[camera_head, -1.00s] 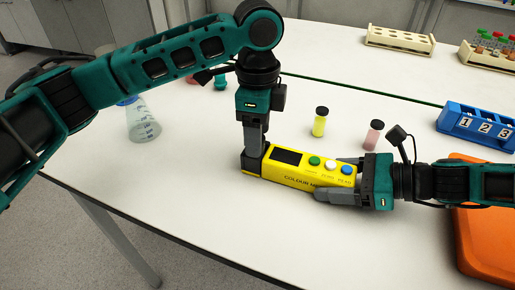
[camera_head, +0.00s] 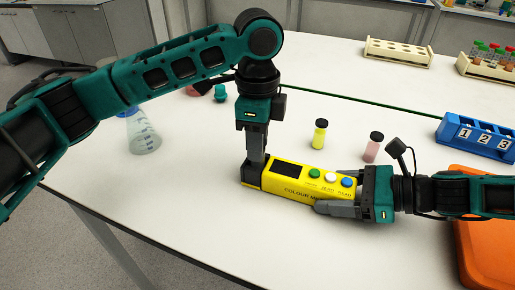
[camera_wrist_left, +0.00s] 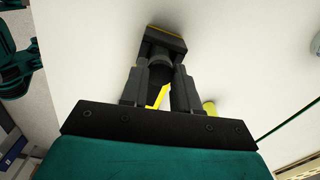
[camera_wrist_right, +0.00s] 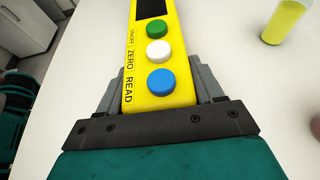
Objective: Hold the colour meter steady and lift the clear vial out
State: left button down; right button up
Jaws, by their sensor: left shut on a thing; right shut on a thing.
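The yellow colour meter (camera_head: 287,185) lies on the white table, with a dark screen and green, white and blue buttons on top. My right gripper (camera_head: 335,192) is shut across its right end; the right wrist view shows a finger on each side of the meter (camera_wrist_right: 137,60). My left gripper (camera_head: 255,158) points down at the black socket block (camera_wrist_left: 164,39) on the meter's left end. Its fingers are shut on a dark round piece, seemingly the clear vial's cap (camera_wrist_left: 160,60). The vial's glass is hidden, so I cannot tell how deep it sits.
A yellow vial (camera_head: 320,136) and a pink vial (camera_head: 373,148) stand behind the meter. A flask (camera_head: 143,135) stands at left. A blue numbered rack (camera_head: 476,135) and an orange tray (camera_head: 482,245) are at right. Wooden racks (camera_head: 398,50) stand farther back.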

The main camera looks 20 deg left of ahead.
pick_arm(q)
notch_tip(320, 180, up, 10)
jog(key=shift+f, duration=0.25)
pick_arm(e)
jog(key=o, duration=1.4)
